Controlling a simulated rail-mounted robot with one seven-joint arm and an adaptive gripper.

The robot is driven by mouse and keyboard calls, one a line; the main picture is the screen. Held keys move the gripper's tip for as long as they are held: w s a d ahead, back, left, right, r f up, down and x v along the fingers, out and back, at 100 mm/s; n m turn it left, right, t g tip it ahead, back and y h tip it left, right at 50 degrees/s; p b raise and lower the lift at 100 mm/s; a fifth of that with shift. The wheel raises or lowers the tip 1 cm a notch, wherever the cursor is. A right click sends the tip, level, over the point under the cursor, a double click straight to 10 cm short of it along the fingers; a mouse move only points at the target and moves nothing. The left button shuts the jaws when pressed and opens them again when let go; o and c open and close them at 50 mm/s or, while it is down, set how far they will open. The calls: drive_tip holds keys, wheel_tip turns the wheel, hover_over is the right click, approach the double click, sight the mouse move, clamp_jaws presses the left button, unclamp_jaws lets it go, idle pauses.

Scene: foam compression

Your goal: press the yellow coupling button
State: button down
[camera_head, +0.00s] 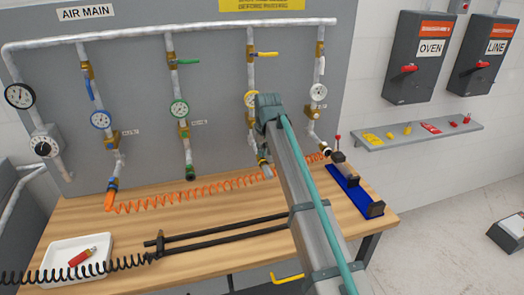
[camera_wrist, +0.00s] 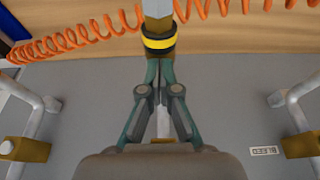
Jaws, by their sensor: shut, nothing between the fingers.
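The coupling with a yellow ring (camera_wrist: 158,42) and black bands sits at the end of a metal pipe, near the top centre of the wrist view. My gripper (camera_wrist: 157,66) is shut and empty, with its fingertips at the lower edge of that coupling. I cannot tell whether they touch it. A separate button face cannot be made out. In the head view the lower end of the yellow-marked pipe (camera_head: 265,170) shows just left of my arm, above the table. My gripper's fingers are hidden behind my arm there.
An orange coiled hose (camera_head: 160,204) runs along the table's back. Neighbouring pipes (camera_head: 184,140) with gauges stand on the grey panel (camera_head: 220,60) beside my arm. A blue rail fixture (camera_head: 350,188), black rods (camera_head: 225,232) and a white tray (camera_head: 50,274) are on the wooden table (camera_head: 120,228).

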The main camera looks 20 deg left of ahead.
drive_tip(key=shift+s+d+f, duration=0.15)
drive_tip(key=shift+s+f, duration=0.05)
drive_tip(key=shift+f, duration=0.3)
drive_tip(key=shift+r+p, duration=0.3)
drive_tip(key=shift+r, duration=0.2)
wheel_tip(320, 180, up, 4)
drive_tip(key=shift+w+r+p, duration=0.15)
drive_tip(key=shift+r+p, duration=0.1)
drive_tip(key=shift+p, duration=0.75)
drive_tip(key=b+v, duration=0.3)
drive_tip(key=v, duration=0.6)
drive_tip(key=shift+r+b, duration=0.3)
drive_tip(key=shift+b, duration=0.1)
drive_tip(key=shift+f, duration=0.1)
